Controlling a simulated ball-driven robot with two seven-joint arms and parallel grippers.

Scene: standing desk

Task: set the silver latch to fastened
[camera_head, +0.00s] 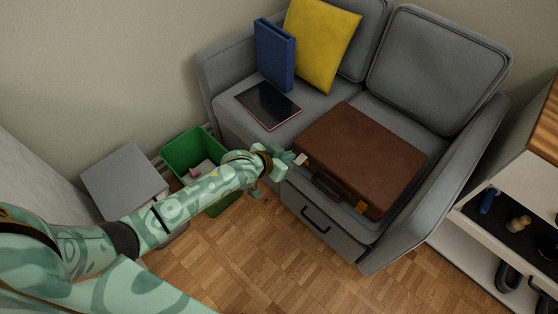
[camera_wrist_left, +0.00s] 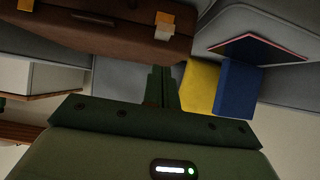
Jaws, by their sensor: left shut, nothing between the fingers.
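A brown briefcase (camera_head: 360,155) lies flat on the grey sofa, its handle (camera_head: 326,186) on the front side. A pale latch (camera_head: 300,159), which looks like the silver one, is at the front left corner. In the left wrist view this latch (camera_wrist_left: 164,35) shows an orange upper part and a paler lower part; I cannot tell its setting. An orange latch (camera_head: 360,207) is near the front right corner. My left gripper (camera_head: 286,161) is shut and empty, just left of the pale latch. In the left wrist view its fingers (camera_wrist_left: 163,85) are together, apart from the latch. My right gripper is out of view.
A blue binder (camera_head: 274,55), a yellow cushion (camera_head: 322,42) and a dark tablet (camera_head: 268,105) are on the sofa. A green bin (camera_head: 188,150) and a grey cabinet (camera_head: 124,178) stand left. A shelf (camera_head: 475,218) stands right. The front floor is clear.

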